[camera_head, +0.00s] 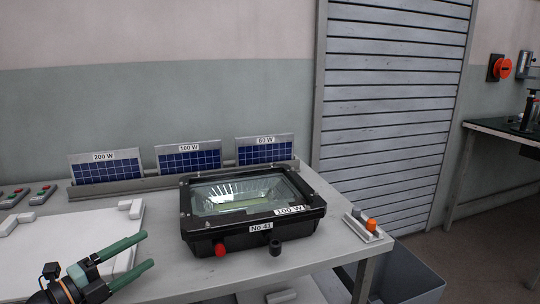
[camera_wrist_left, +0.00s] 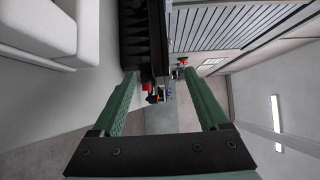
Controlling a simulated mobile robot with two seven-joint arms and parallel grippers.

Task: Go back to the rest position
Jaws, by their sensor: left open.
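My left gripper (camera_head: 146,252) has green fingers and is open and empty, at the lower left in the head view. It is over the front part of the table, left of the floodlight housing and apart from it. In the left wrist view the two green fingers (camera_wrist_left: 162,97) stand wide apart with nothing held between them. The black floodlight housing (camera_head: 205,236) sits on the table with a glass front, labelled 100 W and No 41. Its dark side also shows in the left wrist view (camera_wrist_left: 137,40). My right gripper is not in view.
Solar panels marked 200 W (camera_head: 104,169), 100 W (camera_head: 189,161) and 60 W (camera_head: 265,151) stand in a rail at the table's back. A white fixture plate (camera_head: 70,235) lies at left. A small holder (camera_head: 362,226) is at the right edge, and a grey bin (camera_head: 412,272) stands beyond it.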

